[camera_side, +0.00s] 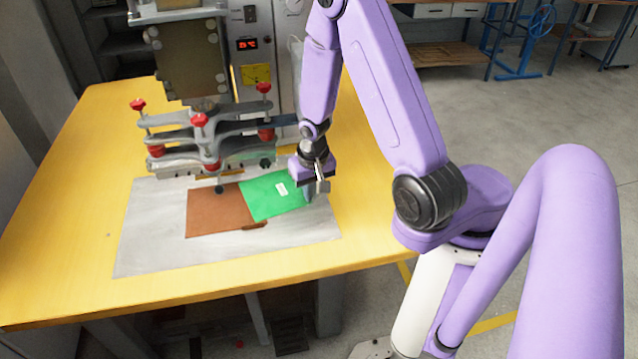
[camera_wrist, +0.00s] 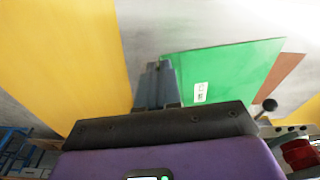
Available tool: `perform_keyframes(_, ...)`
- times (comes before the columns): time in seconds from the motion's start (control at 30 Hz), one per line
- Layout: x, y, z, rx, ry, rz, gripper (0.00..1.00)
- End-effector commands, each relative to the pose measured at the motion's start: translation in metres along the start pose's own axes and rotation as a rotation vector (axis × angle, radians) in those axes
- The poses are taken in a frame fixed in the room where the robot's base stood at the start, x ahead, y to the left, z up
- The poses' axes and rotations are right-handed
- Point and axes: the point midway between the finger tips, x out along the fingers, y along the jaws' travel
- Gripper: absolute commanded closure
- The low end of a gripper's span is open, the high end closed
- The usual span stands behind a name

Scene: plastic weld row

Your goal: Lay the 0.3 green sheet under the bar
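The green sheet (camera_side: 266,201) with a small white label lies partly over a brown sheet (camera_side: 212,213), turned at an angle to it. It also shows in the wrist view (camera_wrist: 232,70); the label is too small to read. My gripper (camera_side: 318,196) is at the green sheet's right edge in the side view. In the wrist view its fingers (camera_wrist: 157,80) are close together at the sheet's edge and appear shut on it; the exact contact is partly hidden. The bar (camera_side: 217,174) of the welding press is behind the sheets, below the clamp plates.
A grey metal plate (camera_side: 150,230) lies under the sheets on the yellow table (camera_side: 65,225). The clamp with red knobs (camera_side: 199,121) stands low over the plate's back. A small brown strip (camera_side: 254,227) lies at the brown sheet's front edge. The plate's front is clear.

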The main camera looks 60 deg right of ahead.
Motion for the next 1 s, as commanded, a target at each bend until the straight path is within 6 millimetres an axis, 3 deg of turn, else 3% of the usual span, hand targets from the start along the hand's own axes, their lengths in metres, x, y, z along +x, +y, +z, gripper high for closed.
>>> perform_keyframes(0.2, 0.004, -0.021, 0.007, 0.017, 0.001, 0.002, 1.0)
perform_keyframes(1.0, 0.011, -0.062, 0.025, 0.074, 0.004, 0.008, 1.0)
